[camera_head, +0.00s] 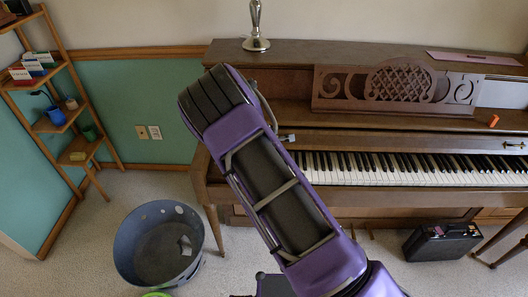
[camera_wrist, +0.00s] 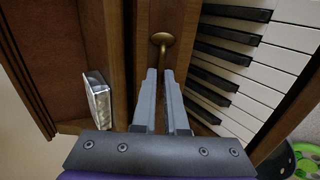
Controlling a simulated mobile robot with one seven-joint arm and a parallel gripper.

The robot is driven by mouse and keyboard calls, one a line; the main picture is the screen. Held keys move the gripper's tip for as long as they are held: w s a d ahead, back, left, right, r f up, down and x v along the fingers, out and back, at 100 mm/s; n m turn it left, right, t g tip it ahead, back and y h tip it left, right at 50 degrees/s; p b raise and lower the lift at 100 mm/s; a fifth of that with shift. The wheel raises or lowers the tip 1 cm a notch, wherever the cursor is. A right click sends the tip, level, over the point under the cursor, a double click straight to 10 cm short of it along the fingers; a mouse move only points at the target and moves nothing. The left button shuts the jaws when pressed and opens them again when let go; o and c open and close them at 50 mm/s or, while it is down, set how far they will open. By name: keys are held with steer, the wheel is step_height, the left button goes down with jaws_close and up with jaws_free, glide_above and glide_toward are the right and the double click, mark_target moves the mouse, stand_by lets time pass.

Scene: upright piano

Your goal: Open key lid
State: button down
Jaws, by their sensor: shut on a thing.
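The upright piano's key lid (camera_head: 400,145) is a brown wooden strip above the keys in the head view. The white and black keys (camera_head: 420,170) are exposed in front of it. In the wrist view the lid's edge (camera_wrist: 185,22) runs beside the keys (camera_wrist: 255,55). A round brass knob (camera_wrist: 162,39) stands on the lid, just beyond my fingertips. My gripper (camera_wrist: 165,73) is shut on the knob; its exact contact is partly hidden by the fingers. In the head view my arm covers the keyboard's left end, and the gripper (camera_head: 287,138) shows only slightly.
A carved music stand (camera_head: 400,88) is above the lid, with a small orange object (camera_head: 493,120) at right. A second brass knob (camera_head: 514,145) is far right. A blue-grey bin (camera_head: 128,248) and black case (camera_head: 440,242) stand on the floor. Shelves (camera_head: 55,118) stand left.

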steer(key=shift+w, duration=0.75)
steer(key=shift+r, duration=0.1)
steer(key=c, duration=1)
jaws_free()
steer(key=shift+s, duration=0.1)
steer(key=v, duration=1.7)
steer(key=shift+s+p, duration=0.2)
steer(key=shift+p, duration=0.15)
